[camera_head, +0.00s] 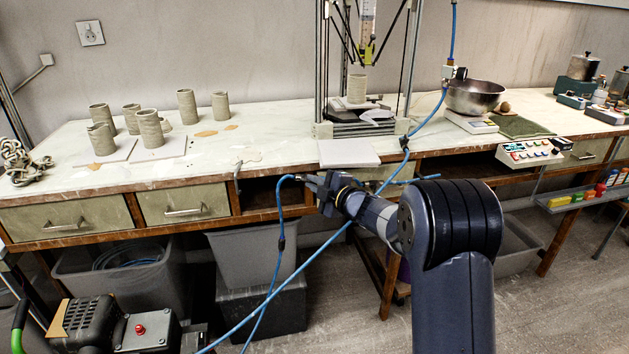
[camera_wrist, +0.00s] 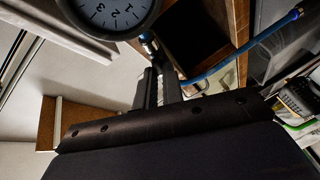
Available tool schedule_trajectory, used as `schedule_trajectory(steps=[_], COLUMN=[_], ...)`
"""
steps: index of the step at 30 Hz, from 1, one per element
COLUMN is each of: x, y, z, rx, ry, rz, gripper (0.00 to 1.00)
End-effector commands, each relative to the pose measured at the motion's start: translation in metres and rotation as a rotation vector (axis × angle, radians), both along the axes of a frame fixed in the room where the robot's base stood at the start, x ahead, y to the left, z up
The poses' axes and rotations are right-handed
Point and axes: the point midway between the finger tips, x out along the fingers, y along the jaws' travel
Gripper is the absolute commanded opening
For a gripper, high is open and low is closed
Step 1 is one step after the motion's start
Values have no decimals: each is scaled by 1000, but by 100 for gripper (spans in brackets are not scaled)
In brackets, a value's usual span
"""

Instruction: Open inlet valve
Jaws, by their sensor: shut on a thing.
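My gripper (camera_head: 308,182) is at the front edge of the workbench, by the open shelf below the top. In the wrist view its dark fingers (camera_wrist: 158,88) are shut at a small metal fitting (camera_wrist: 148,42), which I take to be the inlet valve. The fingers hide most of it, so I cannot tell how its handle is turned. A round pressure gauge (camera_wrist: 108,12) with a pale dial sits right beside the fitting. A blue hose (camera_head: 281,215) hangs down beside my gripper; a blue hose (camera_wrist: 250,48) also runs off right in the wrist view.
The workbench (camera_head: 65,187) carries several clay cylinders (camera_head: 150,128) at left and a delta clay printer (camera_head: 325,80) at centre. A steel bowl (camera_head: 475,96) stands right. Grey bins (camera_head: 245,262) fill space below. A blue hose (camera_head: 320,252) crosses near my arm.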

Motion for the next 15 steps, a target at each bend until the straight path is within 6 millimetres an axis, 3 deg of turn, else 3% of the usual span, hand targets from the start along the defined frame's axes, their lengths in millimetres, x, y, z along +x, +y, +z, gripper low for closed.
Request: schedule_trajectory(steps=[6, 15], x=[0, 0], y=[0, 0], z=[3, 1], rx=[-123, -132], ry=[-40, -43], rz=[34, 36], gripper=[0, 0])
